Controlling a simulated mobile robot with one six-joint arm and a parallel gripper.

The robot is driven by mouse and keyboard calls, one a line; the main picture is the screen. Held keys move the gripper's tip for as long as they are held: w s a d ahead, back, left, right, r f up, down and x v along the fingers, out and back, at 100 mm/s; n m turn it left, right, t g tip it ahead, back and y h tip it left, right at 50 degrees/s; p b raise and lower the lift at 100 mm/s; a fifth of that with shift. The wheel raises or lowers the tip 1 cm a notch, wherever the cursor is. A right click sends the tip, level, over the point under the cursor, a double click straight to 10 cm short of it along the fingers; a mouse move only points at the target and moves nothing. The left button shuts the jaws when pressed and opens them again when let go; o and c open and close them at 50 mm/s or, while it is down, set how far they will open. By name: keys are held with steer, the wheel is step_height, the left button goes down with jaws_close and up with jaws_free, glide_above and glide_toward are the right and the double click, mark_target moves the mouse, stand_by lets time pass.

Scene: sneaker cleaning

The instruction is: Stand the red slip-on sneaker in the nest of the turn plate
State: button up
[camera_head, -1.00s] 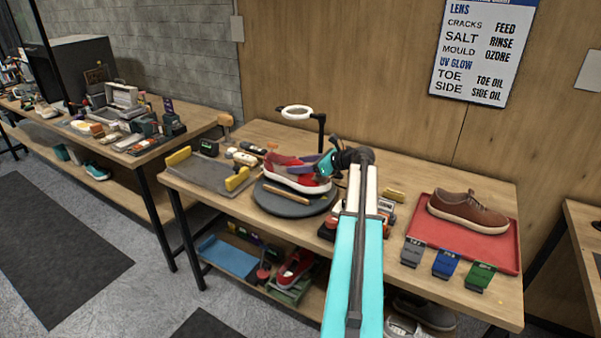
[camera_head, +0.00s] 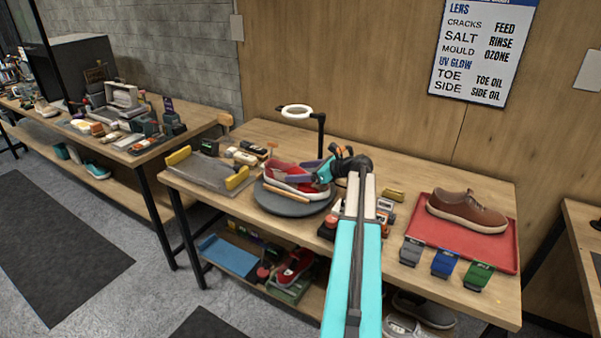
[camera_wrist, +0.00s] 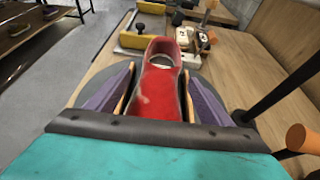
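The red slip-on sneaker (camera_head: 284,183) stands on the dark round turn plate (camera_head: 292,210), between the light wooden rails of its nest; the front rail (camera_head: 287,195) hides part of its sole. In the wrist view the sneaker (camera_wrist: 159,95) lies lengthwise, toe toward me and opening at the far end. A rail shows along each side of it. My gripper (camera_head: 320,171) is at the toe end. In the wrist view my gripper (camera_wrist: 157,98) has its purple fingers wide apart, one on each side of the sneaker, and looks open. The sole's contact with the plate is hidden.
A ring lamp (camera_head: 296,111) on a dark post stands behind the plate. A grey tray with yellow blocks (camera_head: 178,156) is to the left. A brown sneaker (camera_head: 466,209) sits on a red tray (camera_head: 426,231) at right. Small gear crowds the plate's right side.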

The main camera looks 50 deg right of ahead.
steer(key=b+v, duration=0.2)
steer(key=v, duration=1)
steer(key=shift+r, duration=0.1)
steer(key=shift+r, duration=0.1)
stand_by(0.8)
